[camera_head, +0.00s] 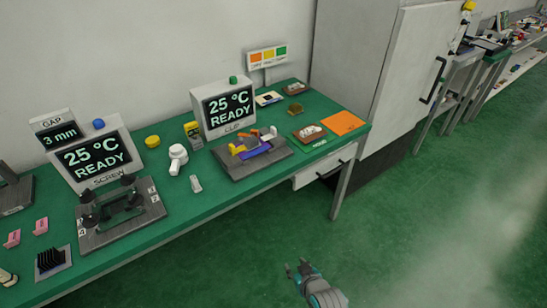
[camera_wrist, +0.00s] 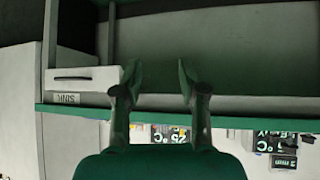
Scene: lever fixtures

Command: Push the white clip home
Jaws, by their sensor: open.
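The fixture (camera_head: 250,158) under the screen labelled CLIP (camera_head: 228,106) is a dark grey plate on the green bench. It bears yellow, orange and blue-purple parts. A white clip cannot be told apart there at this size, nor how far in it sits. My gripper (camera_head: 299,270) is well apart from the fixture, in front of the bench and over the floor. In the wrist view my gripper (camera_wrist: 158,78) shows two spread fingers with nothing between them.
The bench (camera_head: 215,200) also holds the SCREW fixture (camera_head: 120,212), a white rounded device (camera_head: 177,157), a small pale block (camera_head: 196,184) and a brown tray (camera_head: 308,133). A drawer (camera_head: 325,171) hangs below. A tall cabinet (camera_head: 375,70) stands behind right. The floor (camera_head: 410,220) is clear.

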